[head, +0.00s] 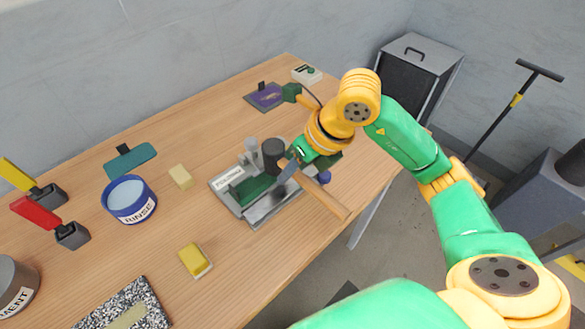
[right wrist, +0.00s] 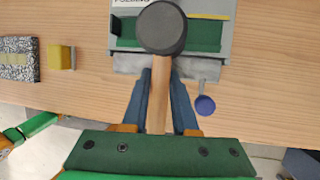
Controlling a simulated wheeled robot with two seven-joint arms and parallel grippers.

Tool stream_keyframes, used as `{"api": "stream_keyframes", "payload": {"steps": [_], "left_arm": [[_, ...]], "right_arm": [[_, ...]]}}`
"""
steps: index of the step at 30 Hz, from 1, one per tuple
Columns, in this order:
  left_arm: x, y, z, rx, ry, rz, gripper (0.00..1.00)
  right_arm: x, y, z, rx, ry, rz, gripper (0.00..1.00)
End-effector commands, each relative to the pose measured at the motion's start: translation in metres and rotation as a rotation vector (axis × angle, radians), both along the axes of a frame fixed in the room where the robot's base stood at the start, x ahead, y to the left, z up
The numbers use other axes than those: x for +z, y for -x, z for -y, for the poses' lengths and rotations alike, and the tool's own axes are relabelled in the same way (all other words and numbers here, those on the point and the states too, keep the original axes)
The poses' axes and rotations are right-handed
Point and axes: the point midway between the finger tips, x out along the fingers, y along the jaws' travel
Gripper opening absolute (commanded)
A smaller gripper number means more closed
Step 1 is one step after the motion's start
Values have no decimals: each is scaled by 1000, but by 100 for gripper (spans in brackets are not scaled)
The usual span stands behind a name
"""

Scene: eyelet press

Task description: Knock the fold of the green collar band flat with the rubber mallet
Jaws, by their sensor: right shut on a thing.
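The rubber mallet has a dark round head (head: 273,155) and a wooden handle (head: 325,198). My right gripper (head: 289,172) is shut on the handle, just behind the head. In the right wrist view the handle lies between my two blue fingers (right wrist: 160,85), and the mallet head (right wrist: 161,28) points away from me. The green collar band (head: 250,190) lies in the grey metal fixture (head: 263,211). The mallet head hides part of the band (right wrist: 206,36) in the right wrist view. I cannot tell whether they touch. My left gripper is not in view.
A blue knob (head: 324,177) sits at the fixture's right. A yellow block (head: 195,260), a pale block (head: 180,177) and a rinse tub (head: 129,199) stand to the left. A purple pad (head: 267,96) lies behind. The table's front edge is close to the fixture.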

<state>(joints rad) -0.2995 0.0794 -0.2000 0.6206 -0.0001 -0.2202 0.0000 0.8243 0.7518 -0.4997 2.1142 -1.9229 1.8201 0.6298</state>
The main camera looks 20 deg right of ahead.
Motion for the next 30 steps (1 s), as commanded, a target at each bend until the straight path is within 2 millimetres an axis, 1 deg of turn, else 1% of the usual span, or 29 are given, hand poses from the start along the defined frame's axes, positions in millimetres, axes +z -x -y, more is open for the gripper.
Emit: {"api": "stream_keyframes", "payload": {"steps": [5,8,13,14,15,20,24,30], "left_arm": [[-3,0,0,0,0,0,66],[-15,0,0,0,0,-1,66],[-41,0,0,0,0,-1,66],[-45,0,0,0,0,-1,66],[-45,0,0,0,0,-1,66],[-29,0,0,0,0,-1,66],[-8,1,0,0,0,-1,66],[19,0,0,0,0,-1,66]], "right_arm": [[-3,0,0,0,-1,0,0],[-15,0,0,0,0,0,0],[-41,0,0,0,0,0,0],[-46,0,0,1,1,-1,0],[-46,0,0,1,0,0,0],[-29,0,0,1,0,-1,0],[-3,0,0,1,0,0,0],[31,0,0,1,-1,1,0]]}}
